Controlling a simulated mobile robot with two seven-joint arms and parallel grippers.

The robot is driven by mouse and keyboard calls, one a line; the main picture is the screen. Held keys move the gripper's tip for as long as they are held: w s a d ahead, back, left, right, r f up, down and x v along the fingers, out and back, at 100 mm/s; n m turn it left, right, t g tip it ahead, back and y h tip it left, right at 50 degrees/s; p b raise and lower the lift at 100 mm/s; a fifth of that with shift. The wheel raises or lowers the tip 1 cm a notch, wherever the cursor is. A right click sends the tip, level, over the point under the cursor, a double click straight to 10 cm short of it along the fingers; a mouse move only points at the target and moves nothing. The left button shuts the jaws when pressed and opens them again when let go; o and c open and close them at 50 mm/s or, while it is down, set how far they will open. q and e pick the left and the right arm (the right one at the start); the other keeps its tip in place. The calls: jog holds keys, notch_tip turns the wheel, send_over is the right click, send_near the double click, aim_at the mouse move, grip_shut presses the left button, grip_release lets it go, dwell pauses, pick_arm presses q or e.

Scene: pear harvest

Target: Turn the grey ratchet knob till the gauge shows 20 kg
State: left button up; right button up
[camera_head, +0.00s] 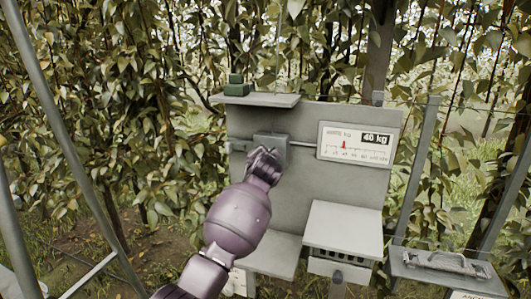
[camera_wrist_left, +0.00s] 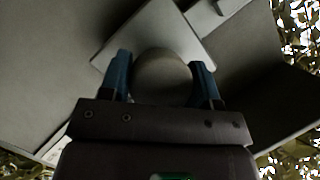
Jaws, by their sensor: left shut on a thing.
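The grey ratchet knob (camera_wrist_left: 163,78) shows in the left wrist view as a rounded grey shape between my two blue fingertips. My left gripper (camera_wrist_left: 161,80) is shut on it. In the head view my left gripper (camera_head: 264,158) reaches up to the grey box (camera_head: 272,142) on the upright panel and mostly hides the knob. The gauge (camera_head: 354,145) is a white plate to the right of the box. Its display reads 40 kg, and a red pointer (camera_head: 344,145) stands left of the middle of its scale. My right gripper is not in view.
A small green block (camera_head: 236,87) sits on the shelf (camera_head: 256,99) at the panel's top left. A light grey box (camera_head: 343,230) juts out below the gauge. Leafy trees surround the stand.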

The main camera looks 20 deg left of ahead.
pick_arm(q)
jog(key=n+h, duration=0.2)
jog(key=n, duration=0.1)
jog(key=shift+n+g, duration=0.3)
jog(key=shift+g, duration=0.1)
dwell(0.5)
jog(key=o, duration=0.9)
jog(key=shift+b+v, duration=0.5)
jog(key=shift+v, duration=4.9)
